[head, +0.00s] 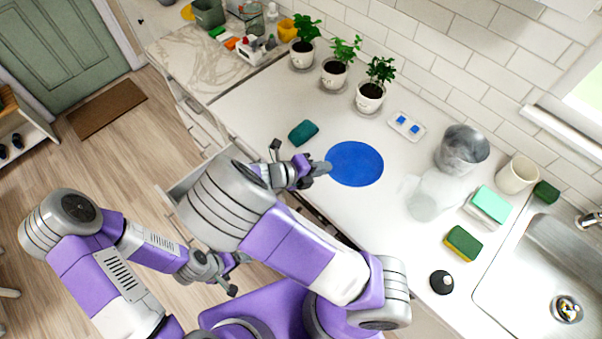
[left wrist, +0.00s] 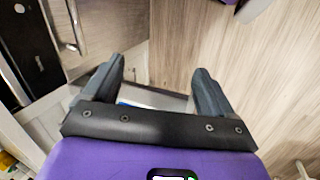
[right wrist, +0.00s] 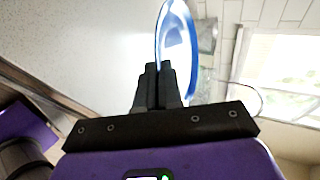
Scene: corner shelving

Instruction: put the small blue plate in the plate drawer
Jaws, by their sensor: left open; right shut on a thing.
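The small blue plate (head: 354,164) is a flat blue disc over the white counter in the head view. In the right wrist view the plate (right wrist: 187,35) shows nearly edge-on. My right gripper (head: 324,168) is shut on its left rim; its fingers (right wrist: 158,70) pinch the rim. My left gripper (head: 239,274) is open and empty, low in front of the counter; its spread fingers also show in the left wrist view (left wrist: 157,80). A pulled-out drawer (head: 181,187) shows at the counter front, mostly hidden behind my right arm, so its contents are unclear.
Several potted plants (head: 370,98) line the wall. A metal pot (head: 461,150), a cup (head: 517,175), sponges (head: 464,243) and the sink (head: 540,270) are to the right. Counter between plants and sponges is partly clear.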

